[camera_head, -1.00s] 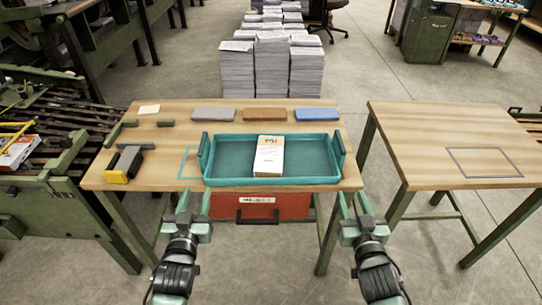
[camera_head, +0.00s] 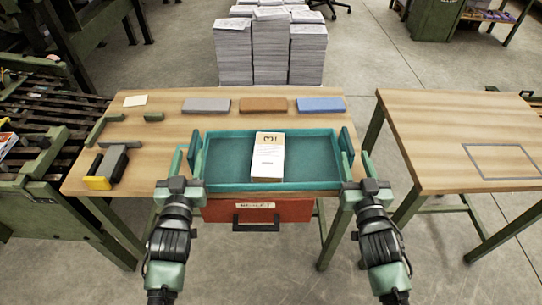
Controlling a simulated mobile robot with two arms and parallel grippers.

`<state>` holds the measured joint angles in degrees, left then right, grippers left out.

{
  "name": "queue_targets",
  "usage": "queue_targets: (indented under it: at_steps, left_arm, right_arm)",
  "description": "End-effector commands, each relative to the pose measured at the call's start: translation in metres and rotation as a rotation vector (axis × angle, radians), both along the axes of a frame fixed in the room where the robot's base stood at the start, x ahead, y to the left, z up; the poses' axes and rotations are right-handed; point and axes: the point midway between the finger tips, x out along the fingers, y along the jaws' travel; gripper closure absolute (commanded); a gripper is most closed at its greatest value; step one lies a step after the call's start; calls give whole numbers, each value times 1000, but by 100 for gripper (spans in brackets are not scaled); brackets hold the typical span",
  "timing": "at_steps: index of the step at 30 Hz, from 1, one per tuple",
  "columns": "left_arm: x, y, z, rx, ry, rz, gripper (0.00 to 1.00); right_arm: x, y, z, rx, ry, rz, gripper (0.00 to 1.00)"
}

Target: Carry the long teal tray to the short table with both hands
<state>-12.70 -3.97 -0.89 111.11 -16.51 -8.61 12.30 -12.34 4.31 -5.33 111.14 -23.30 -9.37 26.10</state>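The long teal tray (camera_head: 225,160) lies on the wooden table in front of me, with an upright handle at each end. A whitish block or stack (camera_head: 268,158) sits in it. My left gripper (camera_head: 187,160) is open at the tray's left handle, its fingers spread to either side of it. My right gripper (camera_head: 357,163) is open at the right handle in the same way. I cannot tell whether the fingers touch the handles. The shorter table (camera_head: 440,140) stands to the right, its top bare except for a dark outlined rectangle.
Grey (camera_head: 206,105), brown (camera_head: 263,104) and blue (camera_head: 321,104) blocks lie behind the tray. A yellow-ended tool (camera_head: 98,182) lies at left. A red drawer (camera_head: 258,212) hangs below the front edge. A gap separates the tables. Paper stacks (camera_head: 271,50) stand behind.

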Motion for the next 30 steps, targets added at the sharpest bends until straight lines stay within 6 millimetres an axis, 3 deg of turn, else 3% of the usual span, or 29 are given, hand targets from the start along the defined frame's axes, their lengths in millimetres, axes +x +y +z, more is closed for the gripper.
queue_targets:
  at_steps: [15,27,28,30]
  left_arm:
    - [68,3,1,2,-2,1,60]
    - [76,4,0,1,0,1,60]
    - [76,4,0,1,0,1,63]
    - [75,4,0,1,0,0,82]
  right_arm:
    - [68,3,0,0,-1,1,60]
    - [75,3,0,0,0,0,60]
    - [75,3,0,0,0,0,63]
    - [75,3,0,0,0,0,82]
